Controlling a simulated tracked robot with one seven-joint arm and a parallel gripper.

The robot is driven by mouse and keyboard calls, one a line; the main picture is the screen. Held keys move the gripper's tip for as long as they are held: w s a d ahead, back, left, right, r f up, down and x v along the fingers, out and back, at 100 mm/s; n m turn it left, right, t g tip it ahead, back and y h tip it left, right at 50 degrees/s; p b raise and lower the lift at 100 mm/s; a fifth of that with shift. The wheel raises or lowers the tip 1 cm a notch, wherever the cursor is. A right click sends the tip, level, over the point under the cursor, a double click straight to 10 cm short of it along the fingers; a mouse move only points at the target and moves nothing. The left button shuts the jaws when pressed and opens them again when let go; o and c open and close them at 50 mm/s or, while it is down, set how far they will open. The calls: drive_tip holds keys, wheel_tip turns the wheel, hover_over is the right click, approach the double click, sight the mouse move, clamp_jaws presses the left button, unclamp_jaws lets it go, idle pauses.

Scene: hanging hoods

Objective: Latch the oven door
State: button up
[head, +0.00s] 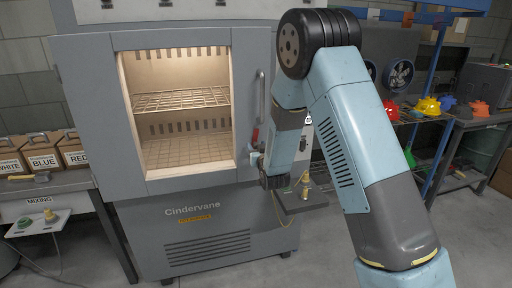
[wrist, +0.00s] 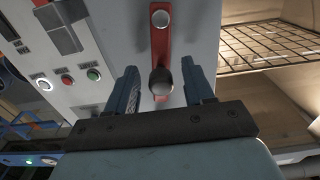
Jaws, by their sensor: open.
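The grey oven (head: 190,228) stands in front of me, with its pale, lit inside and wire racks showing through the large window of the door (head: 172,39). The door looks shut or nearly shut; I cannot tell if it is flush. The red latch lever (wrist: 160,48) has a dark round knob (wrist: 161,82) at one end and a pivot at the other. A bit of its red shows in the head view (head: 255,135), beside my arm. My gripper (wrist: 163,85) is open, one finger on each side of the knob; I cannot tell if either touches. In the head view my wrist hides most of the gripper (head: 257,160).
A control panel with white, red and green buttons (wrist: 93,74) is close to the latch. A vertical handle (head: 261,97) is above it. A small shelf (head: 303,200) with a brass fitting juts out nearby. Labelled boxes (head: 40,155) stand left; a rack of coloured parts (head: 428,107) stands right.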

drive_tip(key=shift+w+a, duration=0.15)
drive_tip(key=shift+w, duration=0.5)
drive_tip(key=shift+c, duration=0.2)
clamp_jaws()
